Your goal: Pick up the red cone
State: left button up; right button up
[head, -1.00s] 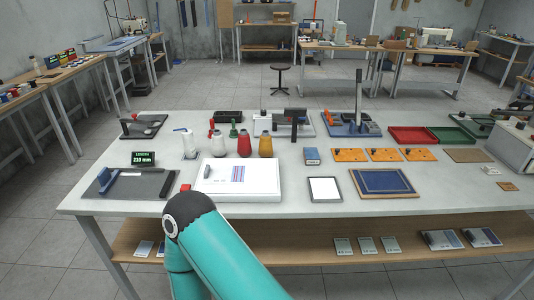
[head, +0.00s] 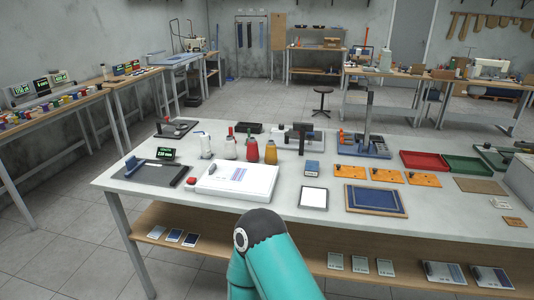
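The red cone (head: 252,150) stands upright on the white table (head: 330,220), toward its back left. It is between a white cone (head: 230,148) on its left and a yellow cone (head: 270,153) on its right. A white panel (head: 235,183) lies in front of the cones. Neither of my grippers shows. One teal arm of mine rises from the bottom of the view in front of the table, well short of the cones. I cannot tell which arm it is.
A small white bottle (head: 205,145) stands left of the cones. A dark stand with a bracket (head: 300,138) is behind right. Orange plates (head: 386,175), a blue board (head: 375,199) and a red tray (head: 424,162) lie to the right. Bare tabletop shows along the front.

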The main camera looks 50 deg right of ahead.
aim_at(253, 154)
jog(key=u, duration=1.85)
jog(key=i, duration=0.1)
jog(key=z, duration=3.2)
jog(key=i, duration=0.8)
jog(key=u, duration=0.05)
